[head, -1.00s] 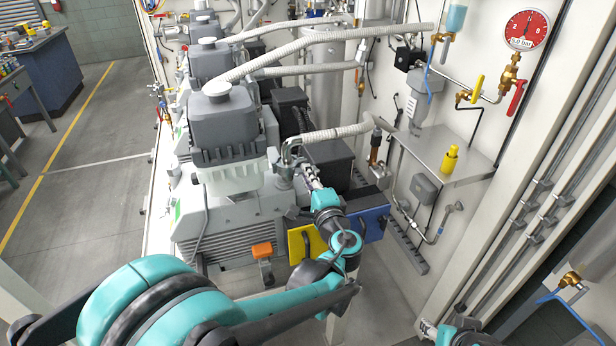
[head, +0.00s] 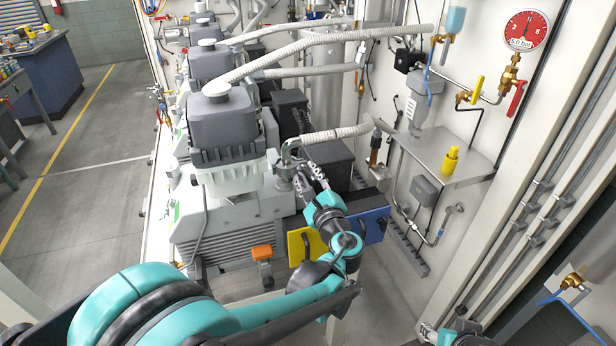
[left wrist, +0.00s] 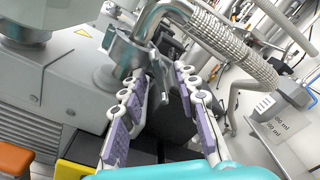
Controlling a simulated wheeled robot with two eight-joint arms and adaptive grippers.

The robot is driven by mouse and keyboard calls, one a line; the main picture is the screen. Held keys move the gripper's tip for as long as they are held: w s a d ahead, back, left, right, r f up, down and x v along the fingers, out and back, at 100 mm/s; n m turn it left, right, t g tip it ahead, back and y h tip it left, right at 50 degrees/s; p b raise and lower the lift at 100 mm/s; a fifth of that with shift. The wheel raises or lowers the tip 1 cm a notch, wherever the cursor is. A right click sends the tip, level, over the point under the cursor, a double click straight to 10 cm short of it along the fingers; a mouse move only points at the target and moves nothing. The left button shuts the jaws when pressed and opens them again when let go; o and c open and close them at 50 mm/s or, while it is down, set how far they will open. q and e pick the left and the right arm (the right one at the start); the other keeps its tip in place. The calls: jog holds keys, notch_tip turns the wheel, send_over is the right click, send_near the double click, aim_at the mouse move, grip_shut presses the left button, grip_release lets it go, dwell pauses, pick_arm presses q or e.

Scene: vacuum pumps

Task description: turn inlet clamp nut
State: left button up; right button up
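The inlet clamp (head: 286,172) is a grey metal fitting on top of the front pump (head: 235,225), below a bent metal pipe. In the left wrist view the clamp (left wrist: 124,52) is at upper centre, beside and beyond the left finger's tip. My left gripper (head: 308,180) is just right of the clamp. In the left wrist view its two purple-padded fingers (left wrist: 165,78) stand apart with nothing held between them. Part of my right gripper (head: 428,329) seems to show at the bottom edge; its fingers are unclear.
A ribbed hose (head: 338,133) runs right from the bent pipe, close above my left gripper. A dark box (head: 328,160) stands behind the fingers. Blue (head: 372,222) and yellow (head: 297,246) panels lie below. A steel shelf (head: 440,150) is at right.

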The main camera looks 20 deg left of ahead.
pick_arm(q)
jog(key=shift+s+d, duration=0.1)
jog(key=shift+v, duration=0.85)
jog(key=shift+s, duration=0.1)
jog(key=v, duration=0.6)
dwell(0.4)
